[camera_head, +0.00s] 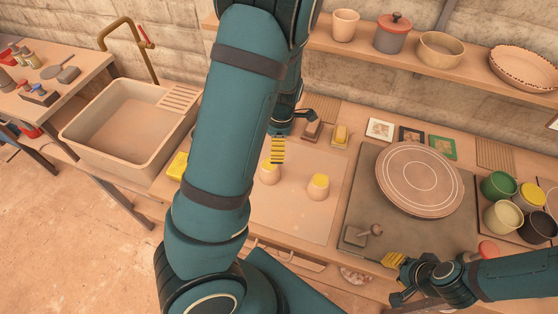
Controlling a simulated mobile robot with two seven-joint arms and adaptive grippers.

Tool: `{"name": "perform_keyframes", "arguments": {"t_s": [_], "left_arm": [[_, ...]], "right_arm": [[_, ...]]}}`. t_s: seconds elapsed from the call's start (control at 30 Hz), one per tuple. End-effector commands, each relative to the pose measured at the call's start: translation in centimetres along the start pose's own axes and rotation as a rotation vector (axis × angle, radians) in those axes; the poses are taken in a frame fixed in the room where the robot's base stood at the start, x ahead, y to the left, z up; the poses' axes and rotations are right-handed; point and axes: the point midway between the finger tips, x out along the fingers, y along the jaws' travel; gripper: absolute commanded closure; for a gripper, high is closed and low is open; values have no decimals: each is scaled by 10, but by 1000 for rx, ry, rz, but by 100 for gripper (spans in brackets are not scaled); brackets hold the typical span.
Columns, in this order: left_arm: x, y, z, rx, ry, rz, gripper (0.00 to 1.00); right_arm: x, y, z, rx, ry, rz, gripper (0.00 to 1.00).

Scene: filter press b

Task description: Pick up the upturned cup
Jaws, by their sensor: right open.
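Two small pale cup-like pieces with yellow tops stand on the pale board (298,222) in the middle of the worktop. The left piece (269,176) is just below my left gripper's striped fingertip in the picture, and the right piece (318,188) stands clear. Both look like upturned cups, but they are too small to be certain. My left gripper (285,138) is mostly hidden behind my large teal arm, and its opening cannot be judged. My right gripper (397,280) is open and empty at the front edge of the worktop, away from both pieces.
A round wheel plate (418,179) lies on a grey mat. Several coloured cups, including a green one (498,186), stand on a tray at right. A sink (122,140) is at left. A shelf with pots (392,35) spans the back.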

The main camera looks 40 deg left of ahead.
Motion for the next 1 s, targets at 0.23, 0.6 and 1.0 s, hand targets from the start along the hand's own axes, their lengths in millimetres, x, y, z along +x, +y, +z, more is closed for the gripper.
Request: {"name": "perform_keyframes", "arguments": {"t_s": [0.23,0.6,1.0], "left_arm": [[42,-1,-1,0,4,-4,0],[85,0,0,2,1,-1,0],[131,5,-4,2,2,-2,0]], "right_arm": [[9,4,2,2,0,1,62],[16,6,2,2,1,2,62],[20,7,3,2,1,3,62]]}}
